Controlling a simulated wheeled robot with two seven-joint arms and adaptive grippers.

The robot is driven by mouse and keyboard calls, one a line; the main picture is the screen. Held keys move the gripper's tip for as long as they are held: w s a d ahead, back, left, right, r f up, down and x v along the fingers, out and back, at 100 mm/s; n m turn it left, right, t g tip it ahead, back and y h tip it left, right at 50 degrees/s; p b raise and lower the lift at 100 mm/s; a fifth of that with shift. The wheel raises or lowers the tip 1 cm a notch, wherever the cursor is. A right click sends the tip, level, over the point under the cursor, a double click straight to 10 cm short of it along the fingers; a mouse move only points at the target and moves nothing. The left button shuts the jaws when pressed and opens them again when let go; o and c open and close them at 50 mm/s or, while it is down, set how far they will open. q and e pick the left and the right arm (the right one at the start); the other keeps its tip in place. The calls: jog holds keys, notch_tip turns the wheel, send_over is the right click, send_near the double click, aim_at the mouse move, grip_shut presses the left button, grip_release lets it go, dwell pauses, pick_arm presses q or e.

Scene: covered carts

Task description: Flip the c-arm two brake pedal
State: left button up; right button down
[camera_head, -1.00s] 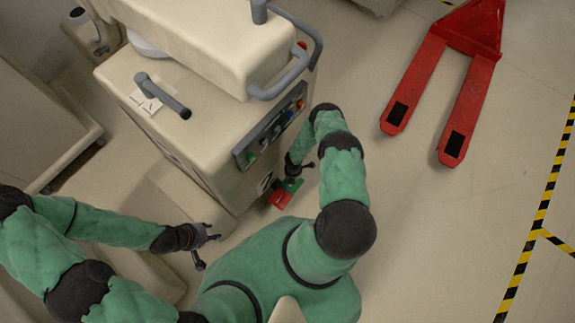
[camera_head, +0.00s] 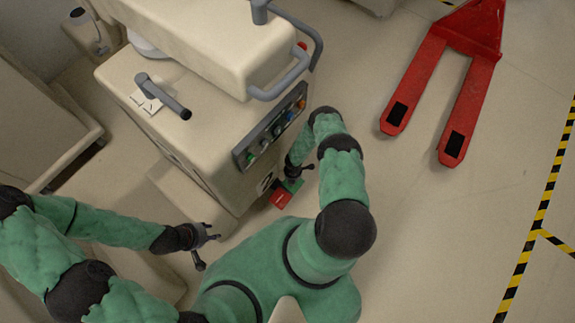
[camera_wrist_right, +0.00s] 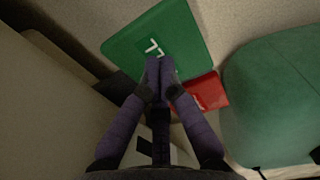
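The c-arm cart (camera_head: 205,140) is a beige cabinet with a grey handle and a row of coloured buttons. Low at its front corner are a red pedal (camera_head: 281,199) and a green pedal (camera_head: 293,186), partly hidden by my right arm. In the right wrist view, the green pedal (camera_wrist_right: 150,35) bears a white mark, and the red pedal (camera_wrist_right: 205,92) lies beside it. My right gripper (camera_wrist_right: 158,65) is shut and empty, its fingertips over the green pedal; I cannot tell whether they touch. My left gripper (camera_head: 207,251) is open and empty, left of the pedals.
A red pallet jack (camera_head: 450,85) stands on the floor at the upper right. Yellow and black tape (camera_head: 538,215) runs along the floor at the right. Another beige covered cart (camera_head: 40,130) stands at the left. The floor between my right arm and the tape is clear.

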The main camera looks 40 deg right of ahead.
jog(key=shift+w+d+r+p, duration=0.1)
jog(key=shift+d+r+p, duration=0.05)
jog(key=shift+r+p, duration=2.9)
pick_arm(q)
notch_tip(320, 180, up, 6)
jog(key=shift+f+b, duration=0.25)
jog(key=shift+b, duration=0.2)
pick_arm(e)
jog(key=shift+r, duration=0.35)
